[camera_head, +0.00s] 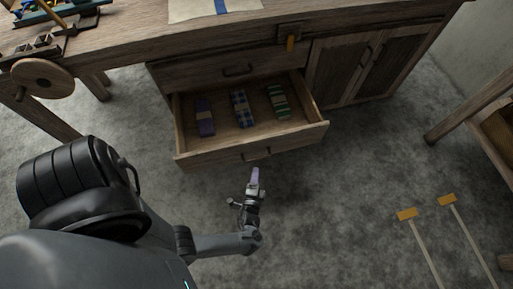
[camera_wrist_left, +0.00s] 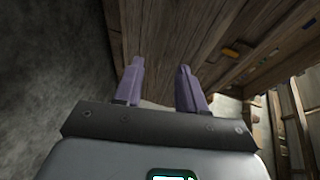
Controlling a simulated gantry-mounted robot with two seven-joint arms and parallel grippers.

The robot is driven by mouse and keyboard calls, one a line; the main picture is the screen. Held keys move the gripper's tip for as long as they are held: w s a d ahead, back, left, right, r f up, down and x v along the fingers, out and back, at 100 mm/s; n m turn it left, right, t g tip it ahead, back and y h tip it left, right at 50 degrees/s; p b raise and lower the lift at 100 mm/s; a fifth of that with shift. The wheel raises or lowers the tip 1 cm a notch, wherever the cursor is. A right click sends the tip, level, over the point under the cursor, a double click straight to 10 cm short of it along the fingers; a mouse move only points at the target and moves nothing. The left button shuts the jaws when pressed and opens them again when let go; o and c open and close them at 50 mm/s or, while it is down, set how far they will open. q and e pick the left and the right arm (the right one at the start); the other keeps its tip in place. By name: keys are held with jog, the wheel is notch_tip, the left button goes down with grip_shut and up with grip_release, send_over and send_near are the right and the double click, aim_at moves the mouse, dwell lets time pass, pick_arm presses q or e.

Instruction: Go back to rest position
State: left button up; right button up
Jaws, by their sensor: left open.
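My left gripper (camera_head: 255,176) is just in front of the open lower drawer (camera_head: 217,159), near its handle (camera_head: 256,154) in the head view. In the left wrist view its two purple fingers (camera_wrist_left: 159,82) are apart with nothing between them. The drawer's wooden surface is close by in that view; I cannot tell whether it touches the gripper. In the drawer lie a purple folded cloth (camera_head: 205,117), a blue checked one (camera_head: 242,109) and a green striped one (camera_head: 278,100). My right gripper is in neither view.
The wooden bench (camera_head: 130,38) stands behind the drawer, with closed cabinet doors (camera_head: 362,68) on the right. A wooden wheel (camera_head: 42,80) is at its left end. Floor in front is open.

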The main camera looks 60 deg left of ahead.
pick_arm(q)
jog(key=shift+s+d+r, duration=0.2)
jog(key=shift+s+d, duration=0.25)
jog(key=shift+d, duration=0.05)
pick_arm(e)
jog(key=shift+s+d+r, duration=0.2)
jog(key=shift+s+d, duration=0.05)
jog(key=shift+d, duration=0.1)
